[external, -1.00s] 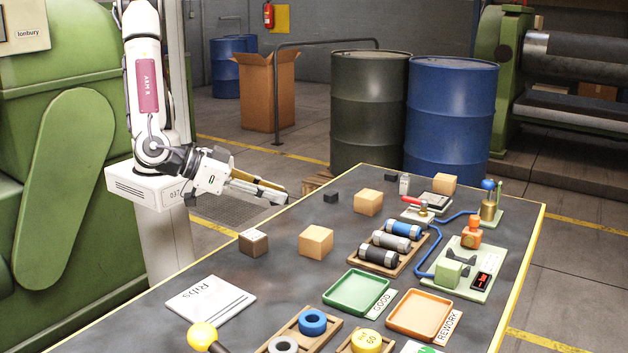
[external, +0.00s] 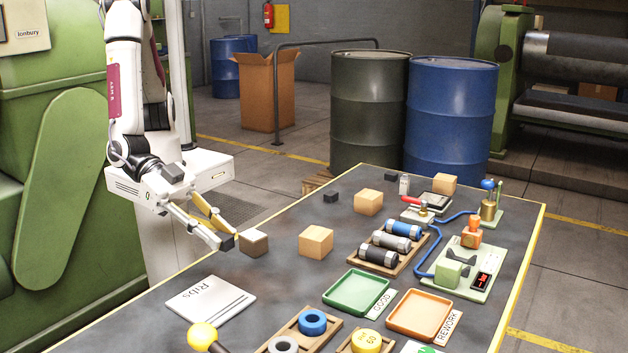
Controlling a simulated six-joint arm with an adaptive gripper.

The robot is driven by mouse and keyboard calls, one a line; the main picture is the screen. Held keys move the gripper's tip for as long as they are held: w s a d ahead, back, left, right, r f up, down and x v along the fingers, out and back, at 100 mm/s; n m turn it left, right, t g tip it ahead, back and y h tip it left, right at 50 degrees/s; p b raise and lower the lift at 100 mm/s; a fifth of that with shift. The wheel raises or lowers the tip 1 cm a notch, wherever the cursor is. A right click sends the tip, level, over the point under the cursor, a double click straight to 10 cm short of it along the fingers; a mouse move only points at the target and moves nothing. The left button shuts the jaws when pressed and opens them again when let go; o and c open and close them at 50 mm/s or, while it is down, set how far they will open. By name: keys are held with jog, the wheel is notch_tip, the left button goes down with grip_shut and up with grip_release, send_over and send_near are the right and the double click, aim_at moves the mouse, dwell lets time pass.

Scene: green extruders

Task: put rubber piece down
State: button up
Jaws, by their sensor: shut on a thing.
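My gripper (external: 226,239) is low over the left edge of the table, its fingers pointing down and to the right. It is shut on a small dark piece, which looks like the rubber piece (external: 227,243), at its fingertips. The fingers partly hide the piece, and I cannot tell whether it touches the table. Two other small dark blocks lie farther back, one near the middle (external: 331,197) and one at the far end (external: 390,178).
A booklet marked Ribs (external: 210,300) lies in front of the gripper. A tan block (external: 316,241) stands to the right.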

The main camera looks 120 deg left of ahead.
jog(key=shift+s+d+f, duration=0.1)
jog(key=shift+d+f, duration=0.15)
jog(key=shift+d, duration=0.25)
send_over(218, 293)
jog(key=shift+f, duration=2.9)
jog(key=shift+f, duration=0.1)
jog(key=shift+f, duration=2)
jog(key=shift+f, duration=0.15)
jog(key=o, duration=1)
jog(key=shift+o, duration=0.2)
